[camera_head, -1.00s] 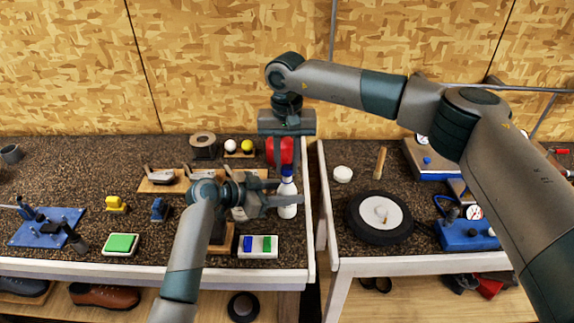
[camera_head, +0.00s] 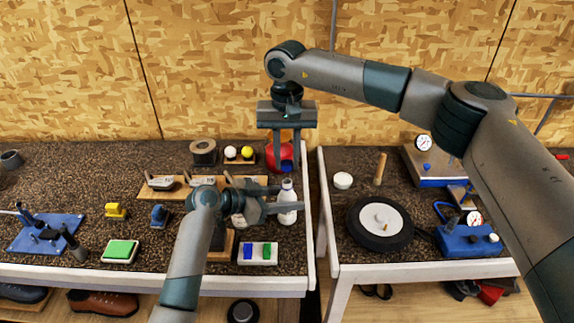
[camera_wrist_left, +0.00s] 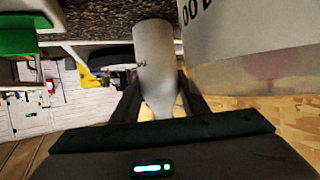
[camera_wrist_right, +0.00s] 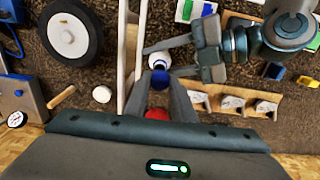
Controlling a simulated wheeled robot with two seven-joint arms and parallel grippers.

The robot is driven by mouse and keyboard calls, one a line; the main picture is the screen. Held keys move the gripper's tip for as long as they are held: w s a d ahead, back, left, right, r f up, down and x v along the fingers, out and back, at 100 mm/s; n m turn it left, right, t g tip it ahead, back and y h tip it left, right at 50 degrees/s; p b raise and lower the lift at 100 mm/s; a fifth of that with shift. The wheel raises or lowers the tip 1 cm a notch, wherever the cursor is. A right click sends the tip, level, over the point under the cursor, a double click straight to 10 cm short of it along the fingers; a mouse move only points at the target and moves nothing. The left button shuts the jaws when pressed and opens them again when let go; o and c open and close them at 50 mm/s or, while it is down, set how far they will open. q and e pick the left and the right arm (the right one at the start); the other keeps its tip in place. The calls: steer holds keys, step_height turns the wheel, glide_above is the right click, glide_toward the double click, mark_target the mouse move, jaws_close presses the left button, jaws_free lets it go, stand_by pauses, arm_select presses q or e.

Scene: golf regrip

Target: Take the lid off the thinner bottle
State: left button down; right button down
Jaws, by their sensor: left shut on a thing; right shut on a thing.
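The thinner bottle (camera_head: 288,191) is white and upright near the right edge of the left table, its narrow neck bare on top. My left gripper (camera_head: 285,207) is shut around its body; the bottle also shows between the fingers in the left wrist view (camera_wrist_left: 155,58). The blue lid (camera_head: 287,165) is off the bottle, just above and behind it. My right gripper (camera_head: 287,160) points down and is shut on this lid, which shows between its fingertips in the right wrist view (camera_wrist_right: 160,79). A wider pale container (camera_wrist_left: 255,70) with printing stands close beside the left gripper.
A red object (camera_head: 275,156) lies behind the right gripper. A white tray with blue and green blocks (camera_head: 257,261) is in front of the left gripper. A gap separates this table from the right one, which holds a wheel (camera_head: 361,233).

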mark_target(287, 163)
steer(key=shift+r, duration=0.4)
arm_select(q)
steer(key=c, duration=1)
jaws_free()
steer(key=shift+a, duration=0.1)
steer(key=shift+s+a+r, duration=0.15)
steer(key=shift+s+a, duration=0.05)
steer(key=shift+a, duration=0.25)
arm_select(e)
steer(key=shift+f, duration=0.3)
step_height(287, 163, down, 3)
steer(key=b, duration=0.3)
steer(key=shift+f+b, duration=0.1)
steer(key=shift+b, duration=0.3)
arm_select(q)
steer(key=shift+v, duration=5.4)
steer(key=shift+s, duration=0.1)
